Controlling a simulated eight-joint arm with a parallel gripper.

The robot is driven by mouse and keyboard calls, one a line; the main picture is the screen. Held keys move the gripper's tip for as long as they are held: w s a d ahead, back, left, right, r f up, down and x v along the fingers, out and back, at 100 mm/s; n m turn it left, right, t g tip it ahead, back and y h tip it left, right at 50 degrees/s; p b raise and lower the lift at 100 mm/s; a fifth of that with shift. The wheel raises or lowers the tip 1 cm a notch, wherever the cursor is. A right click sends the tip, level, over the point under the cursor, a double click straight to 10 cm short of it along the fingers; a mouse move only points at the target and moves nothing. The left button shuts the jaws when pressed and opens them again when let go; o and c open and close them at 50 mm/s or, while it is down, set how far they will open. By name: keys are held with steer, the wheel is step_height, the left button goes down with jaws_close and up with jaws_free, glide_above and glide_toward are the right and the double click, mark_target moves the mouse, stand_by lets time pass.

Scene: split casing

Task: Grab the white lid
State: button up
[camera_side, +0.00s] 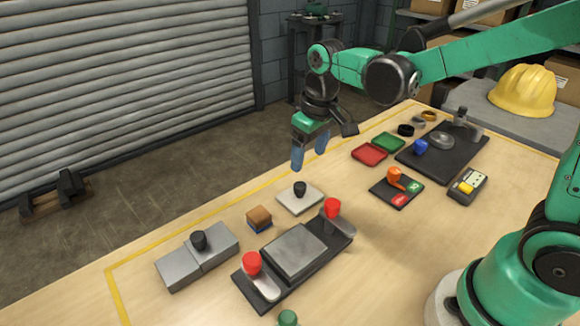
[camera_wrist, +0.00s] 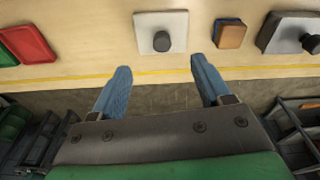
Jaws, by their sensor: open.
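The white lid (camera_side: 291,203) is a flat pale square plate with a black knob (camera_side: 300,188) on top. It lies on the wooden table near the back yellow line. In the wrist view the white lid (camera_wrist: 147,20) is at the top centre, beyond the fingertips. My gripper (camera_side: 310,158) hangs above the table's back edge, above and behind the lid. Its two blue fingers are spread apart with nothing between them. In the wrist view my gripper (camera_wrist: 158,67) also shows open, with a gap between its fingers and the lid.
A brown block (camera_side: 259,216) sits left of the lid. A dark fixture with red-knobbed clamps (camera_side: 253,264) and a grey block with a black knob (camera_side: 215,257) are nearby. Red (camera_side: 369,154) and green (camera_side: 388,142) trays lie to the right. Bare table surrounds the lid.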

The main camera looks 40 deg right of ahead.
mark_target(300, 184)
steer(key=shift+g, duration=0.8)
steer(key=f, duration=0.1)
steer(key=w+f, duration=0.2)
steer(key=shift+a+f, duration=0.15)
steer(key=shift+f, duration=2.9)
jaws_close()
